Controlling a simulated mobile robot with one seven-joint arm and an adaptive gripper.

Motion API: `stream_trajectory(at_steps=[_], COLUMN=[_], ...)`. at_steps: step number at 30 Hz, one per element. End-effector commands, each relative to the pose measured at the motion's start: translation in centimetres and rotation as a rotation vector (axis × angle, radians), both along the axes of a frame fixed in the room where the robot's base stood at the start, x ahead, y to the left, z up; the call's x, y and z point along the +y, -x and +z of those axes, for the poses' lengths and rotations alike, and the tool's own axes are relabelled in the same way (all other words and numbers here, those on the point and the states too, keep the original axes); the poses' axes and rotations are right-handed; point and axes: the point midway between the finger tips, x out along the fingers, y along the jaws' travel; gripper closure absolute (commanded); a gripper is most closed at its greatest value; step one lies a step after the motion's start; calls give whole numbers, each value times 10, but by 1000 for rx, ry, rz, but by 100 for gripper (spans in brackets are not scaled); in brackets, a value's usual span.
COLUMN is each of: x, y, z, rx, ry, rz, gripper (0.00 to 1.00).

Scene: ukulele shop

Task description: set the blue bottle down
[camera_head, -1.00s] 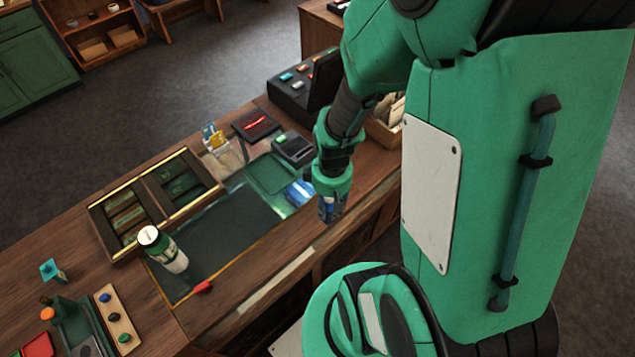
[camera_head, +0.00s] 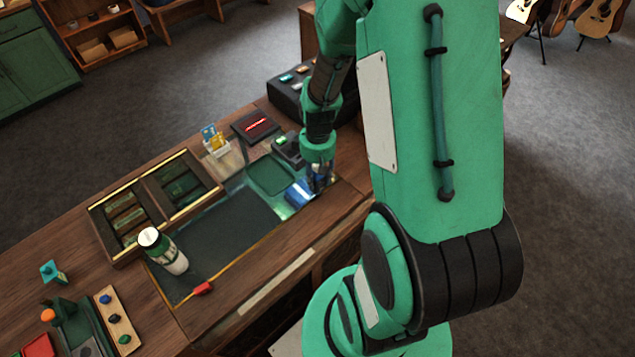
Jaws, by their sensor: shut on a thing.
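My gripper (camera_head: 319,184) points down over the right part of the counter, by the right end of the dark inset mat. It is shut on the blue bottle (camera_head: 320,178), of which only small dark-blue bits show between the fingers. The fingers hide most of the bottle, and I cannot tell whether its base touches the counter. A flat-looking blue item (camera_head: 299,194) lies on the counter just left of the gripper.
A white and green bottle (camera_head: 165,252) stands on the dark mat (camera_head: 225,230). A dark card terminal (camera_head: 288,149), a card holder (camera_head: 216,145) and a divided display tray (camera_head: 150,200) line the back. A red item (camera_head: 204,288) lies near the front edge.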

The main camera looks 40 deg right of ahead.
Motion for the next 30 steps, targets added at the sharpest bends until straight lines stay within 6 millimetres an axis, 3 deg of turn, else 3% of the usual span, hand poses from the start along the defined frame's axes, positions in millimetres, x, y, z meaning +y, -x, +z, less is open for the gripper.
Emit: stream_trajectory(at_steps=[8,19,30], x=[0,0,0], y=[0,0,0], z=[-1,-33,-36], rx=[0,0,-1], ry=[0,0,1], rz=[0,0,0], gripper=[92,92,92])
